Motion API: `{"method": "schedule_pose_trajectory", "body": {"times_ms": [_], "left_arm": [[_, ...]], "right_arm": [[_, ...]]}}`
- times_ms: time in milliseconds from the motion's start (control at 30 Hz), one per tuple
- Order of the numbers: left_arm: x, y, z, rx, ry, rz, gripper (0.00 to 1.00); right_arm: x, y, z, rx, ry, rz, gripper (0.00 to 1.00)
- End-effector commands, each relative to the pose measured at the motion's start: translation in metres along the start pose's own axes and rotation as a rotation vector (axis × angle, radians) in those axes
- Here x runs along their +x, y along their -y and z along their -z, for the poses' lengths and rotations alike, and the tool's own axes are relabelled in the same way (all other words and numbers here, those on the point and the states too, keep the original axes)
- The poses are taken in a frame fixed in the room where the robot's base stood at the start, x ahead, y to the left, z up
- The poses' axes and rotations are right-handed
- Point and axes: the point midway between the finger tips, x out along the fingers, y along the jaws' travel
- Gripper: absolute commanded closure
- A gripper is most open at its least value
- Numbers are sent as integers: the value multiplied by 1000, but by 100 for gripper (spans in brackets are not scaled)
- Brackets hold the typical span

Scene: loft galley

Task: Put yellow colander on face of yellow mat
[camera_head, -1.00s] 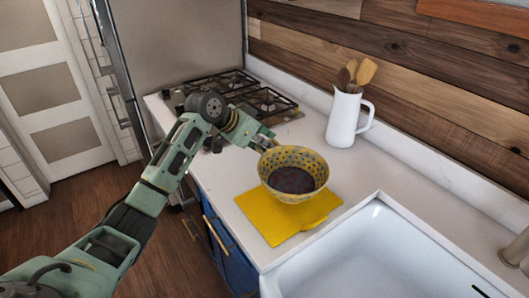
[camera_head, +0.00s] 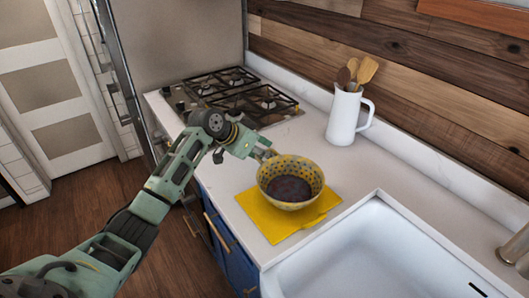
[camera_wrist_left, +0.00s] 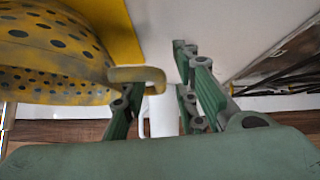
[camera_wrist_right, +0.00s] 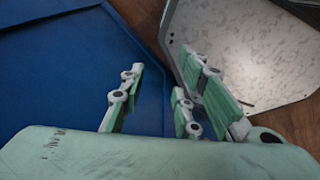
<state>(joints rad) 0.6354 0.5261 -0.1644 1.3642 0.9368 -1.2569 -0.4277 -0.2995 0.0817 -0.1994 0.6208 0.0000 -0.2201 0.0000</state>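The yellow colander (camera_head: 290,182), a spotted bowl with a dark inside, sits upright on the yellow mat (camera_head: 268,222) in the head view. It covers the mat's back part. My left gripper (camera_head: 268,154) is at the colander's back left rim. In the left wrist view, the left gripper (camera_wrist_left: 160,85) is open, its fingers apart. The colander's handle loop (camera_wrist_left: 140,74) is close to the left finger; I cannot tell if they touch. The colander (camera_wrist_left: 55,55) and mat (camera_wrist_left: 112,22) show at left. My right gripper (camera_wrist_right: 165,90) is open and empty.
A white sink (camera_head: 370,255) is right of the mat. A white jug (camera_head: 347,117) with wooden utensils stands behind. The gas stove (camera_head: 240,95) is at the back left. A blue surface (camera_wrist_right: 70,70) lies below the right gripper. Counter around the mat is clear.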

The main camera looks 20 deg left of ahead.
Motion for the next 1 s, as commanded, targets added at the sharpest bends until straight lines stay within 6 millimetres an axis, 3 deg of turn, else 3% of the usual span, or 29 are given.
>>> {"method": "schedule_pose_trajectory", "body": {"times_ms": [267, 700, 1000], "left_arm": [[-10, 1, 0, 2, -2, 2, 72], [-96, 1, -1, 2, -1, 3, 72], [-120, 0, 0, 0, -1, -1, 72]], "right_arm": [[3, 0, -2, 1, 3, 0, 70], [19, 1, -3, 1, 3, 1, 70], [22, 3, -3, 1, 2, 3, 70]]}}
